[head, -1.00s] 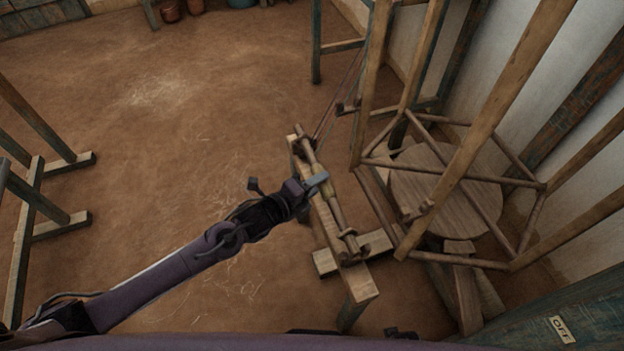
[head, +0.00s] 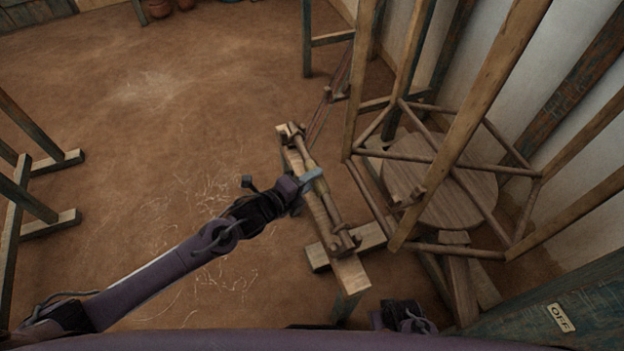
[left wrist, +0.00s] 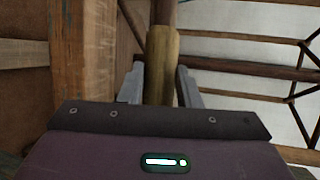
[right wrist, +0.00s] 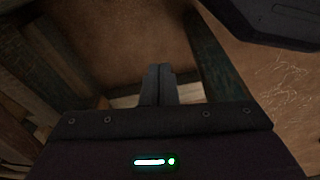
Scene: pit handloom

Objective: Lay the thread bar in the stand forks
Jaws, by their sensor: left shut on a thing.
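The thread bar (head: 328,208) is a slim brown rod with an olive-yellow middle. My left gripper (head: 312,177) is shut on that middle; the left wrist view shows the bar (left wrist: 161,65) between its two grey fingers (left wrist: 160,85). The bar lies lengthwise along the wooden stand (head: 350,272), its ends at the far fork (head: 291,131) and the near fork (head: 344,241). I cannot tell whether it rests in the forks or hovers just above. My right gripper (right wrist: 159,85) is shut and empty, its fingertips together in the right wrist view.
A large wooden reel frame (head: 440,160) with a round wooden disc (head: 470,205) stands close to the right of the stand. A wooden frame (head: 40,210) stands at the left. Open earth floor (head: 170,130) lies between.

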